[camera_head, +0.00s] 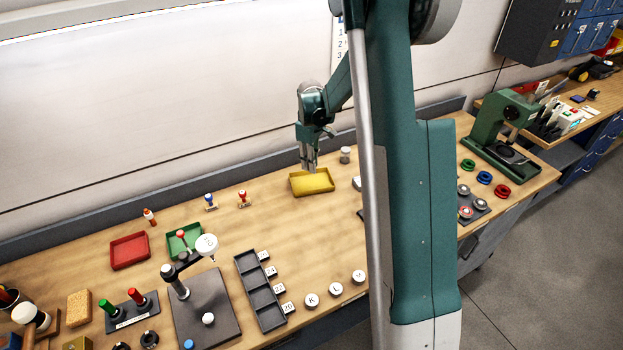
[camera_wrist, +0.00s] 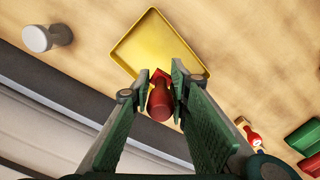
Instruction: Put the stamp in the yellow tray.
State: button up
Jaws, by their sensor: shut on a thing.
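The yellow tray (camera_head: 325,190) lies empty on the bench near the back wall. In the wrist view its near corner (camera_wrist: 200,66) is just beyond my fingertips. My gripper (camera_head: 309,167) points down over the tray's back edge in the head view. In the wrist view my gripper (camera_wrist: 161,78) is shut on a red stamp (camera_wrist: 160,103), whose red handle shows between the fingers. The stamp's lower end is close to the tray's edge. I cannot tell whether it touches the tray. In the head view the held stamp is hardly visible.
A white-topped grey cylinder (camera_head: 345,155) stands behind the tray. Other stamps with red (camera_head: 242,197) and blue (camera_head: 209,200) handles stand to the left, near a green tray (camera_head: 174,249) and a red tray (camera_head: 129,262). Bare bench lies in front of the yellow tray.

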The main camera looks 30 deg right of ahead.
send_over(312, 184)
jog(key=shift+f, duration=2.1)
jog(key=shift+f, duration=1.85)
jog(key=shift+f, duration=0.15)
jog(key=o, duration=0.9)
jog(key=shift+c, duration=0.2)
jog(key=shift+a+r, duration=0.15)
jog(key=shift+r, duration=6)
